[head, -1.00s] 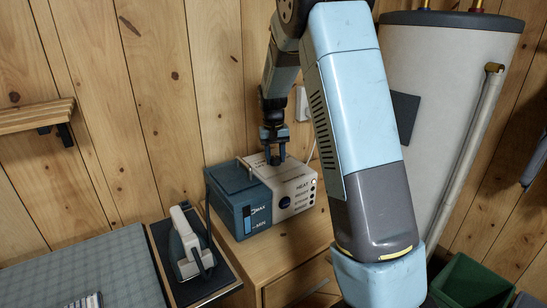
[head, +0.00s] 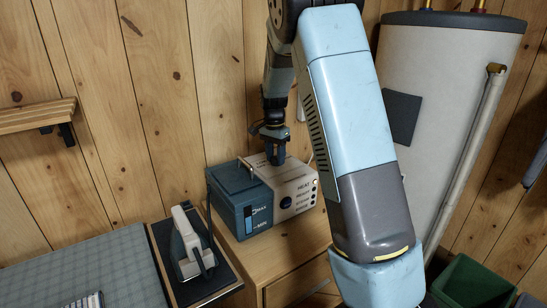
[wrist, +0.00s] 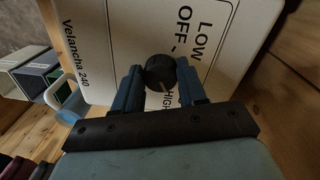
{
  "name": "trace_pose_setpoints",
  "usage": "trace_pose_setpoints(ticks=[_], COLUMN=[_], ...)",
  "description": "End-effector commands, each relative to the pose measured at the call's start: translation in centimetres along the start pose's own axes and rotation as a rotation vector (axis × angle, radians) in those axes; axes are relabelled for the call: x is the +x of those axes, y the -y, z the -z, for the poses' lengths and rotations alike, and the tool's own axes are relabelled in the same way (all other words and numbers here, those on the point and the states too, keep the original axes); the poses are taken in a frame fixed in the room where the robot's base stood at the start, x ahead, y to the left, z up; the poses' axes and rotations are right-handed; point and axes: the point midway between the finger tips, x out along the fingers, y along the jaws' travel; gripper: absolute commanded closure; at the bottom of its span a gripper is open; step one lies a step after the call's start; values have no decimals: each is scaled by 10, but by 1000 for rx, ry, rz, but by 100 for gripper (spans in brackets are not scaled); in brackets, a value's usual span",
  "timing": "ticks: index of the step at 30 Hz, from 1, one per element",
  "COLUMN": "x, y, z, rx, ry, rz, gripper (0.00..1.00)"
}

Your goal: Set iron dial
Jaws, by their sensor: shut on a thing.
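The steam iron station (head: 290,188) is a box with a blue tank on its left and a pale body on its right. It stands on a wooden cabinet. Its dark round dial (wrist: 159,68) sits on the pale top in the wrist view, with LOW, OFF and HIGH printed around it. The dial shows a pale mark near its lower side, close to HIGH. My gripper (head: 275,158) points down over the top. In the wrist view its two blue fingers are shut on the dial from both sides. The fingers hide the dial in the head view.
The iron (head: 190,243) stands on a dark pad (head: 218,282) left of the station, beside a grey checked board (head: 90,265). A wooden shelf (head: 35,115) is on the plank wall. A white tank (head: 440,100) stands at right, a green bin (head: 465,283) below.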

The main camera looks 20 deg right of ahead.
Motion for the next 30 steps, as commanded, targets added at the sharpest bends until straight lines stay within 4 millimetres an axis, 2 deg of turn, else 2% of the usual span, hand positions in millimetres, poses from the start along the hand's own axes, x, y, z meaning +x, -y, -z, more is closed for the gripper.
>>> trace_pose_setpoints(ticks=[9, 23, 24, 30], x=[2, 2, 2, 1], y=[-4, -5, -5, -3], z=[2, 3, 3, 2], rx=[104, 120, 120, 118], ry=[7, 7, 7, 7], rz=[-8, -9, -9, -6], gripper=[89, 89, 58, 39])
